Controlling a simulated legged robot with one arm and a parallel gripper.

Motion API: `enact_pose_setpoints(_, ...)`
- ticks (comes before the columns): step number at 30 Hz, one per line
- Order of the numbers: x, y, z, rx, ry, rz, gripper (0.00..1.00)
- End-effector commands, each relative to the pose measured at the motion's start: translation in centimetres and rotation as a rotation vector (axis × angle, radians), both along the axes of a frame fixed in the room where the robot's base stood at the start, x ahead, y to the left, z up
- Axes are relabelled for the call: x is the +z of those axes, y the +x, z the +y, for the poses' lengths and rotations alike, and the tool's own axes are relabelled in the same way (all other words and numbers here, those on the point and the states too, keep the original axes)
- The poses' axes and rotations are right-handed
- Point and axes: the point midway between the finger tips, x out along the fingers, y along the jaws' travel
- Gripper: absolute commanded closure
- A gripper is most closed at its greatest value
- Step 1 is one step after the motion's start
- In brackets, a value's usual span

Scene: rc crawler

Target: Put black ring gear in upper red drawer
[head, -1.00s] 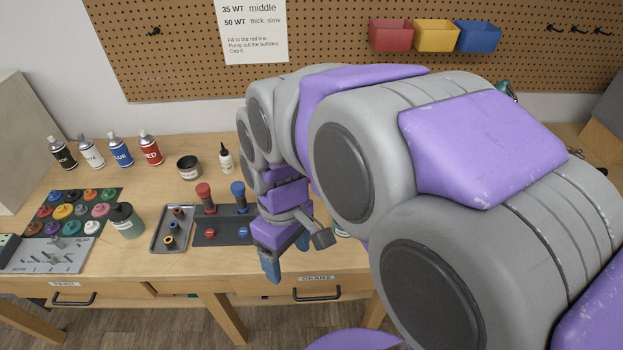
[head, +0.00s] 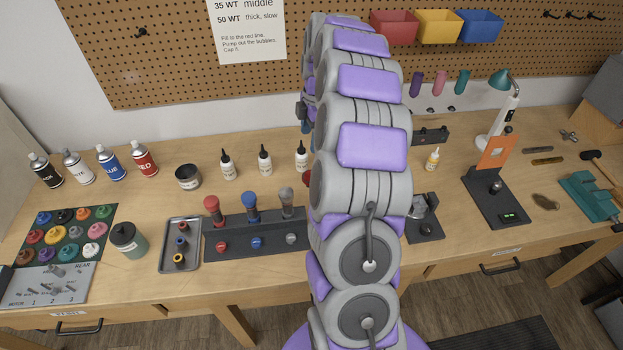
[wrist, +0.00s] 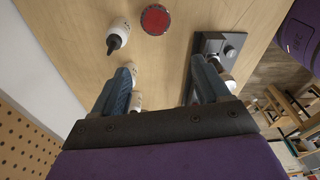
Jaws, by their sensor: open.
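I cannot make out a black ring gear or a red drawer in either view now. My gripper (wrist: 165,85) is open, its two blue-grey fingers spread wide over the wooden bench. No object is visibly held; a white bottle (wrist: 135,101) shows partly behind the left finger. In the head view my raised arm hides most of the gripper and part of the bench behind it.
A red-topped round object (wrist: 156,19) and a dark stand (wrist: 232,42) lie below the gripper. Paint cans, bottles and a damper rack (head: 215,247) crowd the left bench. A red bin (head: 394,27) hangs on the pegboard. A lamp (head: 500,120) stands at the right.

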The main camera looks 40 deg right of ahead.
Motion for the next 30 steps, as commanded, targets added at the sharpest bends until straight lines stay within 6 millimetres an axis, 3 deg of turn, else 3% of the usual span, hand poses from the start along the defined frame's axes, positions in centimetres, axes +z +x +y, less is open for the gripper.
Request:
enact_pose_setpoints(3, -0.9, 0.1, -1.8, 0.016, 0.001, -0.004, 0.25)
enact_pose_setpoints(8, -3.5, 0.2, -2.5, 0.020, 0.008, -0.006, 0.25)
enact_pose_setpoints(19, -10.5, 0.3, -0.8, 0.018, 0.002, -0.002, 0.25)
enact_pose_setpoints(30, -13.3, 0.5, -0.9, 0.019, 0.006, -0.005, 0.25)
